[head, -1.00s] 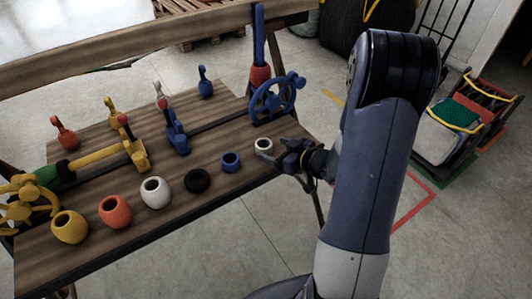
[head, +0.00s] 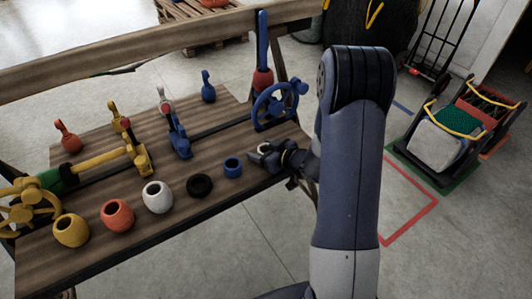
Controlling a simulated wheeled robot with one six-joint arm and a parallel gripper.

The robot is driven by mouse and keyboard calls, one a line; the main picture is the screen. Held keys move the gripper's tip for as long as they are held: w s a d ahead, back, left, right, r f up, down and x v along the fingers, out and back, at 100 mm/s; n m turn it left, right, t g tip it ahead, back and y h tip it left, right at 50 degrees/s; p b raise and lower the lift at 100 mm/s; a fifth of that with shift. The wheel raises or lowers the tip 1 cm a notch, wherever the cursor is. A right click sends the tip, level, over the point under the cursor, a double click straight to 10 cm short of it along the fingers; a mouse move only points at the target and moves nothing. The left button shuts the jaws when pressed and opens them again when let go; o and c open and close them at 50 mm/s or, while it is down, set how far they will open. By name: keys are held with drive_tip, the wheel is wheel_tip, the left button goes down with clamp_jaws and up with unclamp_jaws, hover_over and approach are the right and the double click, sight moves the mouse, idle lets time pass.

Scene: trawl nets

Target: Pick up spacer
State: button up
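A small white ring (head: 262,148), which may be the spacer, sits at the right end of a row on the wooden bench. It is partly hidden by my gripper (head: 264,153), whose dark fingers reach in from the right and lie around or against it. I cannot tell whether the fingers are closed on the ring. A blue ring (head: 233,167) and a black ring (head: 200,186) lie to its left, apart from my gripper.
A white pot (head: 158,197), an orange pot (head: 118,215) and a yellow pot (head: 71,231) continue the row leftward. A blue handwheel (head: 278,104) stands behind my gripper. Coloured clamps stand farther back on the bench (head: 190,228). A cart (head: 447,140) stands on the floor at right.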

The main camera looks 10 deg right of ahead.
drive_tip(key=c, duration=0.8)
wheel_tip(320, 180, up, 10)
drive_tip(key=shift+p, duration=1.05)
